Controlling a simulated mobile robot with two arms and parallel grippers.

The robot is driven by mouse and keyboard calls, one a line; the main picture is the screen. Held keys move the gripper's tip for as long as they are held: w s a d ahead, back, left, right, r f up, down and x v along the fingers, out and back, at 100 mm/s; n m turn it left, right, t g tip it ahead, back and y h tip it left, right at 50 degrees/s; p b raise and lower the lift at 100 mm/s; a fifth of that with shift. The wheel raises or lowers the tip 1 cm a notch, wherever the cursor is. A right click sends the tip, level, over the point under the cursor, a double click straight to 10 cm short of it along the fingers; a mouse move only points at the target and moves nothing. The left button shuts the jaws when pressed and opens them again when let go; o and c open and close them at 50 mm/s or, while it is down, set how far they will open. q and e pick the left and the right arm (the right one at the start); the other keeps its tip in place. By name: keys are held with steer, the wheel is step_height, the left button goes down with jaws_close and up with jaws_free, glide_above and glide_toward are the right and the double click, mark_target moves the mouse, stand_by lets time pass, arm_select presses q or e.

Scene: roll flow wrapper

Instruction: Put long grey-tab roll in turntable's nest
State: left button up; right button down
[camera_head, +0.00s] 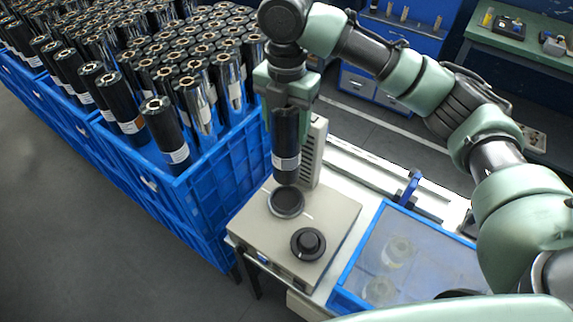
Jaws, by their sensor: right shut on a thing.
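My right gripper (287,112) points down and is shut on a dark roll (286,145) with a pale label band near its lower end. The roll hangs upright, and its top is hidden between the fingers. Its grey tab cannot be made out. The turntable's nest (287,203), a dark round ring, is on top of the beige machine (260,235). The roll's lower end is over the back part of the nest; I cannot tell how large the gap is. My left gripper is not in view.
Blue crates (190,205) packed with several upright rolls stand at the left. A grey vented column (314,150) stands close behind the roll. A blue-framed clear-lidded box (357,262) lies to the right.

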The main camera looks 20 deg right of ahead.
mark_target(287, 164)
step_height(287, 164, down, 12)
steer(key=shift+r+p, duration=0.2)
steer(key=shift+p, duration=0.65)
steer(key=shift+c, duration=2.2)
jaws_free()
steer(key=shift+s+f, duration=0.1)
steer(key=shift+f, duration=0.1)
steer(key=shift+r, duration=0.1)
steer(key=shift+r, duration=0.35)
step_height(287, 164, up, 12)
steer(key=b, duration=0.2)
steer(key=shift+f+b, duration=0.25)
steer(key=shift+b, duration=0.05)
